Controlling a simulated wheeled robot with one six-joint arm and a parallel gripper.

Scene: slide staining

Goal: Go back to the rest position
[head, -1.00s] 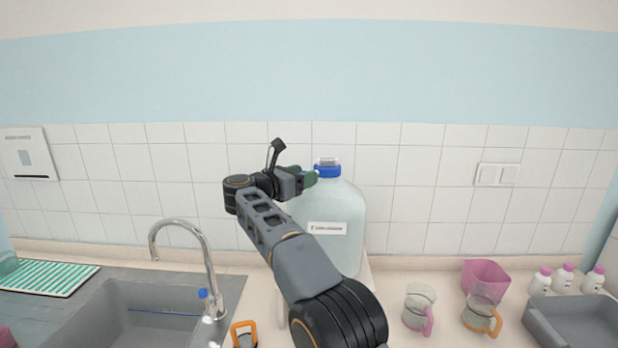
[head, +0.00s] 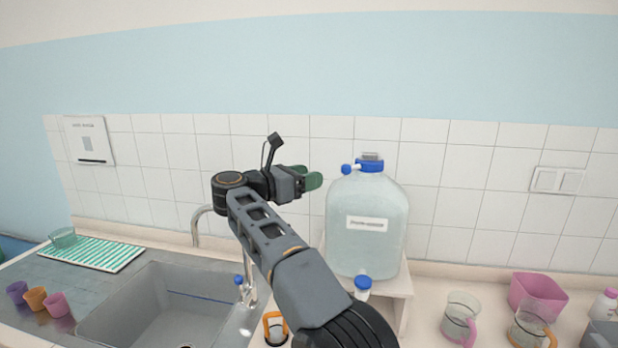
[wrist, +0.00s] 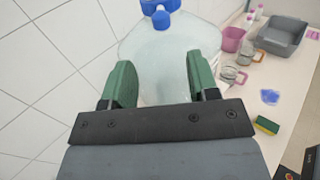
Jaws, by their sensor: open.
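My gripper (head: 306,178) is raised in front of the tiled wall, to the left of a large clear water jug (head: 368,225) with a blue cap. In the wrist view my gripper (wrist: 160,84) is open, with its two green fingers apart and nothing between them. The jug (wrist: 160,45) shows beyond the fingers there, and its blue cap is at the top of the view. No object is held. My arm reaches up from the lower middle of the head view and hides part of the sink edge and tap.
The jug stands on a small white stand (head: 398,300). A sink (head: 165,312) with a tap is at left, beside a striped mat (head: 92,254) and coloured cups (head: 36,298). Jugs (head: 460,318) with handles and a pink container (head: 537,292) stand at right.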

